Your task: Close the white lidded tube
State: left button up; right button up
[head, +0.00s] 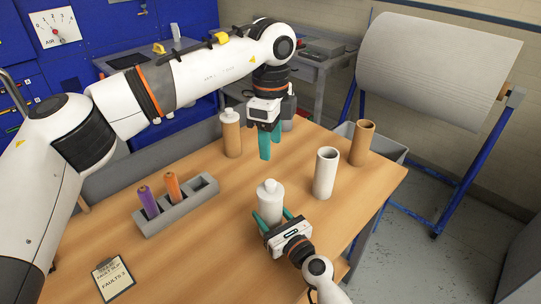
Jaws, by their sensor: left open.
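A white bottle-like tube (270,198) with a narrower white top stands upright near the front middle of the wooden table. I cannot tell whether its lid is fully down. My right gripper (272,217) has a teal finger on each side of its body, close against it. A plain white cylinder (325,174) with an open dark top stands to its right. My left gripper (265,147) is open and empty. Its teal fingers point down, behind and above the white tube, apart from it.
A tan bottle (231,134) with a white top stands left of my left gripper. A brown open tube (362,143) stands at the right. A grey holder (177,207) carries a purple and an orange stick. A clipboard (113,278) lies front left. The table's front centre-left is clear.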

dwell(0.3)
jog(key=o, duration=1.5)
jog(key=v, duration=1.1)
jog(key=shift+f+b, duration=0.15)
jog(key=shift+b, duration=0.2)
jog(key=shift+s+d, duration=0.25)
jog(key=shift+s, duration=0.2)
